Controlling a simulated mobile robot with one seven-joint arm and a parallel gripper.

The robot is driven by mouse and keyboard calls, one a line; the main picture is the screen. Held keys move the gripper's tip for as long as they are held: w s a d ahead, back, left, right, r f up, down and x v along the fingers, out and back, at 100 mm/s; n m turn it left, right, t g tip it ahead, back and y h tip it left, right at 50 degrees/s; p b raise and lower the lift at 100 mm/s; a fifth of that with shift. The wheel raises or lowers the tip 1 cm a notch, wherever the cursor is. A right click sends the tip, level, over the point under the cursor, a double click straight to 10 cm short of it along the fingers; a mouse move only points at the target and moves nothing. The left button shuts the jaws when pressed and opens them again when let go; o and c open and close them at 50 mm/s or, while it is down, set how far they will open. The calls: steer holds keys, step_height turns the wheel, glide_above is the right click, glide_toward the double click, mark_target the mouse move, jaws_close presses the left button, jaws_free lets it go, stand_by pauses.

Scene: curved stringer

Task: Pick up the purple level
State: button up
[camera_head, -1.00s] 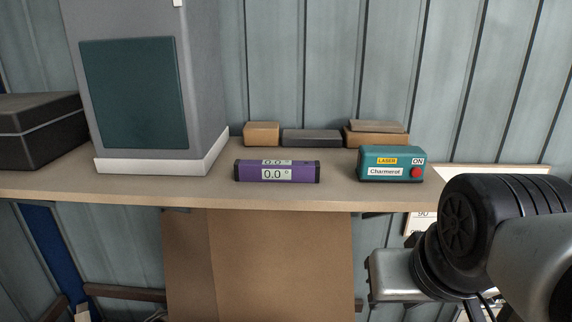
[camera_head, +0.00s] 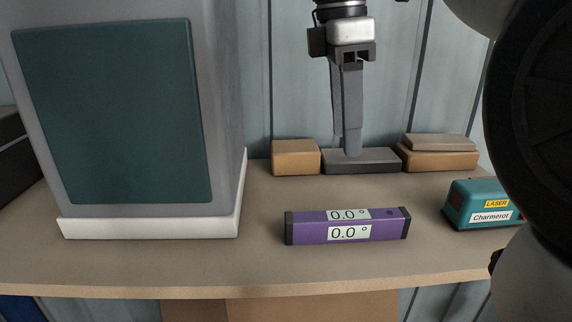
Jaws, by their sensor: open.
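The purple level (camera_head: 375,231) lies flat on the wooden shelf, with black end caps and two white displays reading 0.0°. It lies lengthwise from left to right, near the front edge. My gripper (camera_head: 350,150) hangs from the top of the view with its fingers pointing down. Its fingers look lined up one behind the other, so the gap between them is hard to see. It is empty and apart from the level. In the picture its tips are above the level and overlap the dark grey block behind it.
A large grey box with a dark green panel (camera_head: 110,115) stands left of the level. A teal laser box (camera_head: 478,212) sits to the right, partly hidden by my arm. A tan block (camera_head: 296,158), a dark grey block (camera_head: 375,166) and stacked blocks (camera_head: 440,160) line the wall.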

steer(key=b, duration=0.2)
glide_above(348, 215)
steer(key=f, duration=0.7)
steer(key=a+f, duration=0.1)
steer(key=f, duration=0.2)
steer(key=shift+f, duration=0.25)
steer(key=shift+d+f, duration=0.2)
steer(key=shift+f, duration=0.85)
steer(key=shift+d+f, duration=0.15)
steer(key=shift+f, duration=0.9)
steer(key=shift+d+f, duration=0.2)
steer(key=shift+f, duration=0.85)
jaws_close()
